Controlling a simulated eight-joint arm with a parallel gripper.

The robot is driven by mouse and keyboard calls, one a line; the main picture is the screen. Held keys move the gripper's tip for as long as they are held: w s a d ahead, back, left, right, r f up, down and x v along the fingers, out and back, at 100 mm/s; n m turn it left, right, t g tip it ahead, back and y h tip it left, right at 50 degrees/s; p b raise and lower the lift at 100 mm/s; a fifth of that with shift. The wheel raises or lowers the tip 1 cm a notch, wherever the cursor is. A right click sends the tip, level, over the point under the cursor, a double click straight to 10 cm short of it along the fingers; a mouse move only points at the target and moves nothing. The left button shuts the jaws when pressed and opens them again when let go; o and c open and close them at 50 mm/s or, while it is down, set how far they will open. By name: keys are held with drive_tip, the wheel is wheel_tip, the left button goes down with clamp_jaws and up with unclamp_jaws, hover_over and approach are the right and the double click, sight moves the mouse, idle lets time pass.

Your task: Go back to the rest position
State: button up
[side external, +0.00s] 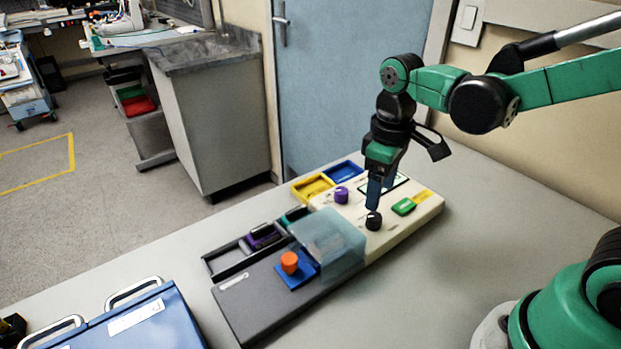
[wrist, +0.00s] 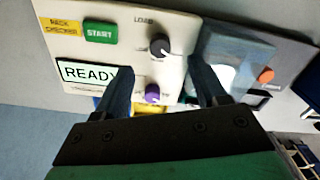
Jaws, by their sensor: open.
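My gripper (side external: 374,196) points down over the cream pump panel (side external: 425,207), with its fingertips close above the black knob (side external: 374,221). In the wrist view the fingers (wrist: 160,75) are spread apart with nothing between them. The black knob marked LOAD (wrist: 160,45) lies just beyond the fingertips, and the purple knob (wrist: 152,93) shows between the fingers. Whether a finger touches the black knob cannot be told. The green START button (wrist: 100,31) and a screen reading READY (wrist: 88,74) are also in view; one finger covers the screen's edge.
A translucent blue cover (side external: 328,242) sits beside the panel. An orange knob (side external: 289,262) stands on the dark base (side external: 250,310). A black rack (side external: 227,262) holds a purple item. Yellow (side external: 312,187) and blue (side external: 343,170) trays lie behind.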

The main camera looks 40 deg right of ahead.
drive_tip(key=r+m+t, duration=0.1)
drive_tip(key=t, duration=0.1)
drive_tip(key=s+r+m+t, duration=0.1)
drive_tip(key=t, duration=0.1)
drive_tip(key=s+r+m+t, duration=0.1)
drive_tip(key=r+m+t, duration=0.1)
drive_tip(key=t, duration=0.1)
drive_tip(key=shift+d, duration=0.25)
drive_tip(key=shift+w, duration=0.1)
idle(0.9)
